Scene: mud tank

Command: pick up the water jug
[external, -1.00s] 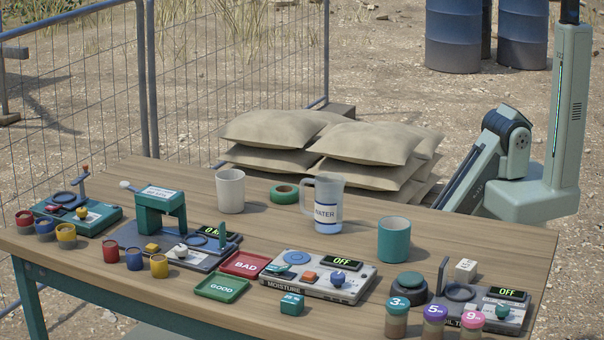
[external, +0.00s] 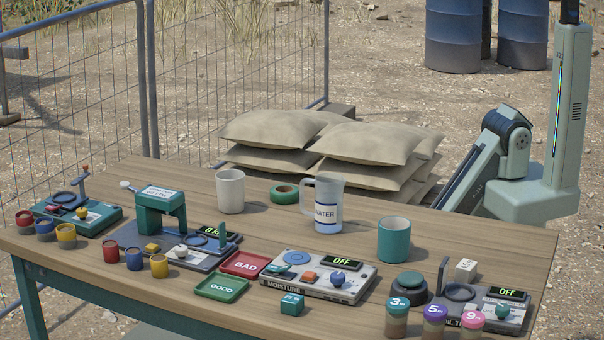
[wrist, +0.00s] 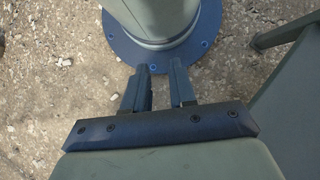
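The water jug (external: 329,190) is a clear, pale jug with a handle on its left and a white label reading WATER. It stands upright on the wooden table towards the back, right of the middle. My gripper (wrist: 160,68) shows only in the wrist view, with its two dark fingers apart and nothing between them. It is over gravel near a round bolted base plate, away from the table. In the external view my gripper cannot be made out, and the jug is not in the wrist view.
A green tape roll (external: 284,193) and a white cup (external: 230,190) stand left of the jug. A teal cup (external: 394,240) is at its right, and the moisture meter (external: 290,287) is in front. Sandbags (external: 365,143) are piled behind the table (external: 180,190).

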